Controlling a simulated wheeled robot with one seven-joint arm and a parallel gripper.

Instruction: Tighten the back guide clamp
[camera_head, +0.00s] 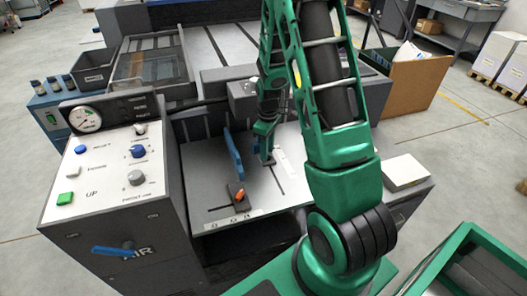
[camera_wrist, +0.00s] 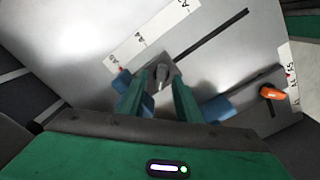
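The work table (camera_head: 205,190) is a pale plate with dark slots and labelled scales. A blue guide (camera_head: 233,155) stands upright on its left part; pieces of it show behind my fingers in the wrist view (camera_wrist: 215,108). The back guide clamp, a dark block with a grey lever (camera_wrist: 161,76), shows between my fingertips. My gripper (camera_head: 266,157) is low over the back of the plate; in the wrist view (camera_wrist: 155,85) its two green fingers stand apart, with a gap at the lever. I cannot tell whether either finger touches it. The front clamp (camera_head: 239,198) has an orange lever (camera_wrist: 271,92).
A control panel (camera_head: 110,155) with a gauge, knobs and a green button stands left of the plate. A cardboard box (camera_head: 415,85) is behind my arm. A white block (camera_head: 404,171) lies to the right. A green crate (camera_head: 470,262) is at front right.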

